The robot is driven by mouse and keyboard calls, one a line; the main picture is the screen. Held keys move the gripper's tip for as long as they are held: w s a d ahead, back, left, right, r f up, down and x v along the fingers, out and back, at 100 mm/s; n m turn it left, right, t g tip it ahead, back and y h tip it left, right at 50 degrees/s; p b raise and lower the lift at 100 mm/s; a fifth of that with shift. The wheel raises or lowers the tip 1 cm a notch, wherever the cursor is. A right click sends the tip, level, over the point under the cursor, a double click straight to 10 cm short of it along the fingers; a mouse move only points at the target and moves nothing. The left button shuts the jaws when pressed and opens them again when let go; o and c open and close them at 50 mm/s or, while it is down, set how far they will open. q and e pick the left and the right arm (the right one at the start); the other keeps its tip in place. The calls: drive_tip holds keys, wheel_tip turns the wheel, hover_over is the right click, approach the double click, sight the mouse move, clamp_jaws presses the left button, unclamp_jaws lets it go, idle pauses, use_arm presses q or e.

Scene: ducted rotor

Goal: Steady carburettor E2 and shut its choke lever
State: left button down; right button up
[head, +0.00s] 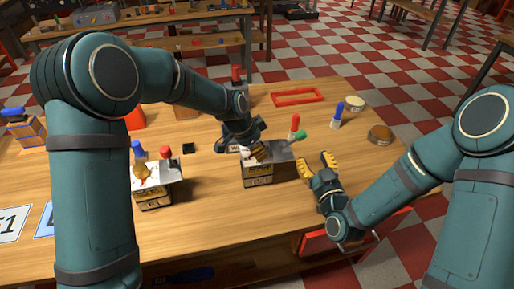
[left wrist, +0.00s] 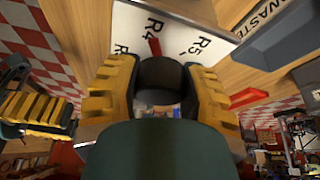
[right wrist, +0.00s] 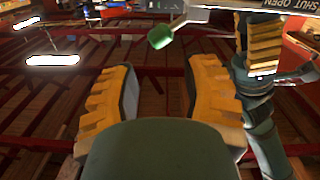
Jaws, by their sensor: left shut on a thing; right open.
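A carburettor (head: 258,177), whose front label is too small to read surely, stands at the table's middle. A red-knobbed lever (head: 294,127) and a green knob (head: 301,137) show at its right end. My left gripper (head: 256,152) is shut on a dark round part (left wrist: 160,80) at its top; the gripper hides much of that part. My right gripper (head: 323,161) is open and empty, just right of the carburettor. In the right wrist view the green knob (right wrist: 160,37) hangs ahead of the open fingers, apart from them, below a plate marked SHUT OPEN (right wrist: 287,4).
A second carburettor (head: 152,190) with blue and red knobs stands to the left. A blue-capped item (head: 338,115) and two round tubs (head: 355,104) (head: 381,134) are at the right. A red frame (head: 297,97) lies behind.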

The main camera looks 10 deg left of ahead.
idle(0.3)
drive_tip(key=shift+o, duration=1.3)
drive_tip(key=shift+w+d, duration=0.1)
drive_tip(key=w+d+f+n+g+h, duration=0.1)
drive_tip(key=w+d+n+g+h, duration=0.2)
drive_tip(key=w+d, duration=0.5)
wheel_tip(320, 180, up, 10)
drive_tip(key=n+g+h, duration=0.2)
drive_tip(key=n+g, duration=1)
drive_tip(key=n, duration=0.3)
hover_over(301, 138)
drive_tip(key=d, duration=0.1)
drive_tip(key=f, duration=0.3)
drive_tip(key=w+f, duration=0.1)
drive_tip(key=f, duration=0.3)
drive_tip(key=w+f, duration=0.1)
drive_tip(key=f, duration=0.2)
drive_tip(key=shift+a+f, duration=0.25)
drive_tip(key=shift+a, duration=0.15)
